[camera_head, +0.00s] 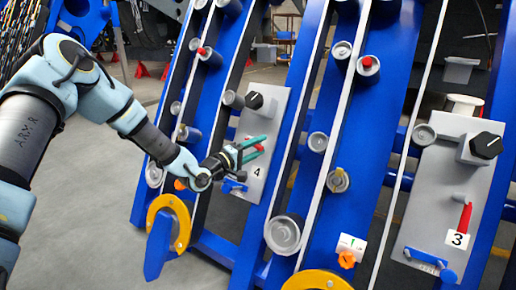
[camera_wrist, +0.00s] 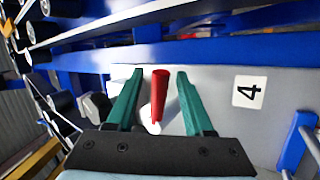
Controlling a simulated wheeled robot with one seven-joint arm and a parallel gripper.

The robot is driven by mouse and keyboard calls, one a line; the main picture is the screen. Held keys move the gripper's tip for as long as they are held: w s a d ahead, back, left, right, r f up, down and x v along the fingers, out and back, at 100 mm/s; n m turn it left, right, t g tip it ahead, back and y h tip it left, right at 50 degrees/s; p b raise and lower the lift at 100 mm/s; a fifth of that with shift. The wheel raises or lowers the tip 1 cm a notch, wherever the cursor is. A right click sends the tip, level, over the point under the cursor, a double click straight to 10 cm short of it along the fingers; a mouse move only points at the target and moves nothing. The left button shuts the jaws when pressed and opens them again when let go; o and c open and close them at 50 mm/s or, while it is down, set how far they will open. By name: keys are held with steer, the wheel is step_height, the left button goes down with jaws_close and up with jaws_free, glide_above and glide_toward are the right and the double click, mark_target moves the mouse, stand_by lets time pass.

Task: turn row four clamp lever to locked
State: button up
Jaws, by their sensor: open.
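The row four panel (camera_head: 269,119) is a grey plate marked 4 on a blue frame, also in the wrist view (camera_wrist: 235,128). Its red clamp lever (camera_wrist: 159,94) stands out from a pale round hub and shows small in the head view (camera_head: 257,148). My gripper (camera_wrist: 160,76) has green fingers, one on each side of the red lever. The fingers are open, with a gap visible on both sides of the lever. In the head view my gripper (camera_head: 257,146) is at the panel, above the number 4. Part of the hub is hidden behind my gripper body.
A black knob (camera_head: 255,100) sits above on the same panel, and a blue handle (camera_head: 233,186) sits below. The row three panel (camera_head: 426,200) with its own red lever (camera_head: 464,217) is at the right. Yellow rings (camera_head: 181,214) and blue rails surround the panel.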

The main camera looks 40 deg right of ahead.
jaws_close()
stand_by(1.3)
